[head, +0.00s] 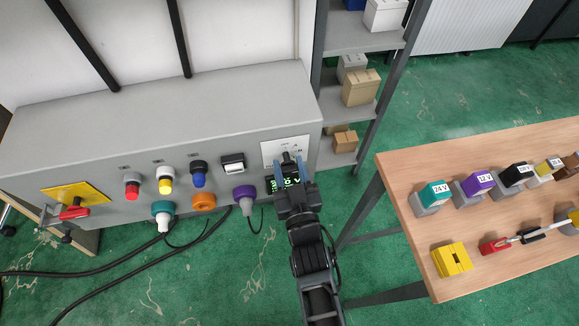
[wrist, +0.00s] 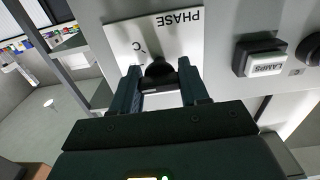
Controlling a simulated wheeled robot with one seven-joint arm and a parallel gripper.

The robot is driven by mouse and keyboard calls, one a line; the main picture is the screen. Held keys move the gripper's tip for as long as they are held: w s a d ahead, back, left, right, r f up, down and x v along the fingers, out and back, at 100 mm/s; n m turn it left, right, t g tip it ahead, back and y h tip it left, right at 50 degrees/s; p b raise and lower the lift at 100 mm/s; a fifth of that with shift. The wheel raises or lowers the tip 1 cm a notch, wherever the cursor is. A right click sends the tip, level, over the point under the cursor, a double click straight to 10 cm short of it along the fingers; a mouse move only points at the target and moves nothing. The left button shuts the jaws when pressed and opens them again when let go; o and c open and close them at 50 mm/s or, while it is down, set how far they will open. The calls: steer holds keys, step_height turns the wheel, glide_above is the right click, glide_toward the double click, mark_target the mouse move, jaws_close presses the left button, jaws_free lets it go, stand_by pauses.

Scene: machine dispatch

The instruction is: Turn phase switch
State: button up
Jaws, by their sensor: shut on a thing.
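The phase switch is a dark knob (wrist: 158,73) on a white plate (wrist: 190,32) marked PHASE, at the right end of the grey machine panel. In the head view the plate (head: 270,150) is partly covered by my gripper (head: 289,168). In the wrist view my gripper (wrist: 160,88) has one finger on each side of the knob and is shut on it. A letter C shows on the plate left of the knob. The knob's lower part and some plate markings are hidden by the fingers. A green lit display (head: 290,182) shows just below the plate, partly covered.
The panel carries red (head: 132,186), yellow (head: 165,182) and blue (head: 198,176) knobs, a LAMPS button (wrist: 262,58), a red-handled switch (head: 74,210) and coloured plugs with cables. A wooden table (head: 400,190) with labelled blocks stands right; a shelf (head: 345,110) stands behind.

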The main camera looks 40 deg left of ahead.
stand_by(0.4)
steer(key=o, duration=1.1)
steer(key=shift+c, duration=0.2)
steer(key=shift+d, duration=0.1)
steer(key=v, duration=0.7)
steer(key=shift+s+d+p, duration=0.2)
steer(key=shift+s+p, duration=0.1)
steer(key=shift+p, duration=0.15)
